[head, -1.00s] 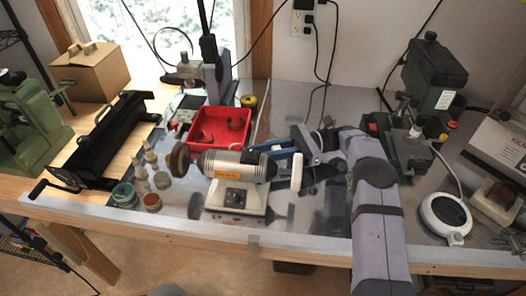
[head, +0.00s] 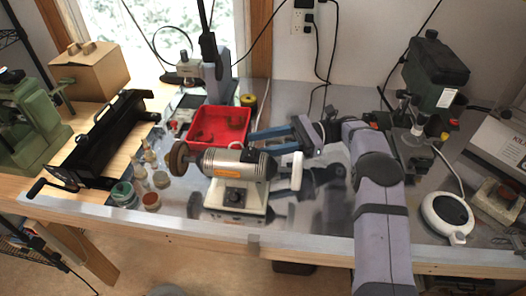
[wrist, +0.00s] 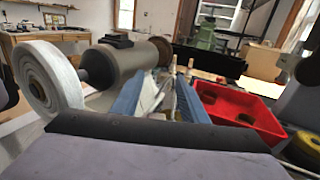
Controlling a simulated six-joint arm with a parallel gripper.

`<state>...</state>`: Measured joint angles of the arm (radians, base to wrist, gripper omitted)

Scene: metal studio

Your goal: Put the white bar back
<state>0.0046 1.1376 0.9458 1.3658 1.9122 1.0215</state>
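My gripper (head: 251,141) has two blue fingers. They reach left behind the bench polisher, just in front of the red tray. In the wrist view my gripper (wrist: 160,82) shows its fingers spread, with a clear gap between them. A pale, blurred patch shows in that gap; I cannot tell it from the bench top behind. I cannot pick out the white bar with certainty in either view. The red tray (head: 192,139) holds dark brown pieces and is right of the fingers in the wrist view (wrist: 275,131).
The polisher (head: 232,166) stands close in front of the fingers, its white wheel (head: 297,171) near my arm. Small jars (head: 151,201) stand left of it. A yellow roll (head: 249,100) is behind the tray. A green machine (head: 434,72) stands at right.

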